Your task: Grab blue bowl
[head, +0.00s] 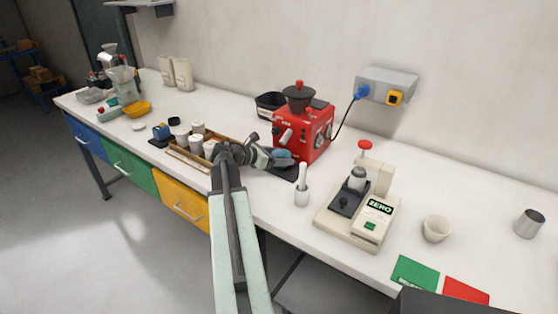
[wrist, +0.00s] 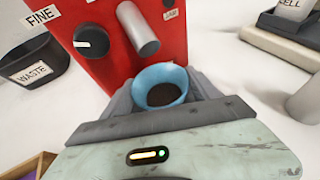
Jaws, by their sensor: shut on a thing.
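The blue bowl (wrist: 160,85) sits between the jaws of my gripper (wrist: 168,100) in the wrist view, with dark brown contents inside it. My gripper is shut on the bowl. The bowl is just in front of the red machine, below its grey spout (wrist: 138,30). In the head view the blue bowl (head: 283,155) shows small at the end of my gripper (head: 270,157), above or on a dark mat. I cannot tell whether the bowl touches the mat. The red machine (head: 303,132) stands right behind it.
A black waste bin (wrist: 32,68) stands left of the machine. A white cup with a pestle (head: 302,192) and a ZERO-labelled device (head: 360,210) stand to the right. A wooden tray (head: 187,155) with several cups lies left. Bare table lies between the ZERO device and the white cup (head: 436,228).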

